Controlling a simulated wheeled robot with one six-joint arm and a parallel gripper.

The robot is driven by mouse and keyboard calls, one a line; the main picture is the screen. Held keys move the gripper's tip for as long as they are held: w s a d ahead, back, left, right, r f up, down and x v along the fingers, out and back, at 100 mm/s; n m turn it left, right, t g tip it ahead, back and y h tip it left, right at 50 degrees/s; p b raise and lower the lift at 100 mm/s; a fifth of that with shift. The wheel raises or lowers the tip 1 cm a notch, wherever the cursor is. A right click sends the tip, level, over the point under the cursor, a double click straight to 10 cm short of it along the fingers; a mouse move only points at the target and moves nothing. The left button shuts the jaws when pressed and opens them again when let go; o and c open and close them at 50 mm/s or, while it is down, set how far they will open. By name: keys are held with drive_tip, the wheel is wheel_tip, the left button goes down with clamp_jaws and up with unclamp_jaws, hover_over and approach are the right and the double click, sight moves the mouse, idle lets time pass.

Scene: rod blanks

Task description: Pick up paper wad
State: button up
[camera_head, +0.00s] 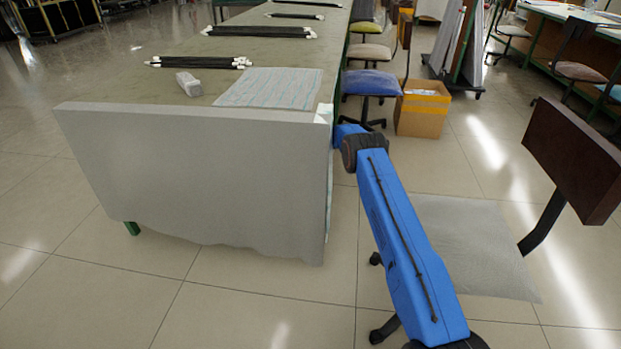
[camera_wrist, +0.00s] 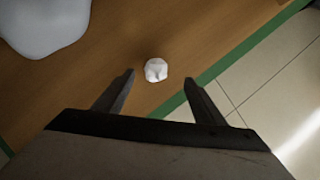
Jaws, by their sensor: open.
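The paper wad (camera_wrist: 156,70) is a small white crumpled ball. In the wrist view it lies on a brown wooden surface (camera_wrist: 200,35), near its green edge. My gripper (camera_wrist: 158,86) is open, with its two dark fingers apart. The wad shows just beyond the fingertips, roughly centred between them, and nothing is held. I cannot tell the exact gap between fingers and wad. In the head view, my blue arm reaches down beside the long table, and the gripper and the wad are hidden there.
A larger white object (camera_wrist: 45,22) lies at the wrist view's upper left. The long table (camera_head: 190,160) carries rod bundles (camera_head: 200,62) and a striped sheet (camera_head: 270,88). A grey-seated chair (camera_head: 470,245) stands right of my arm, and a cardboard box (camera_head: 422,110) stands behind.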

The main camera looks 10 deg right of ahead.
drive_tip(key=shift+s+x, duration=0.15)
drive_tip(key=shift+x, duration=0.95)
drive_tip(key=shift+s+x, duration=0.2)
drive_tip(key=shift+x, duration=1.9)
drive_tip(key=shift+a, duration=0.1)
drive_tip(key=c, duration=1.1)
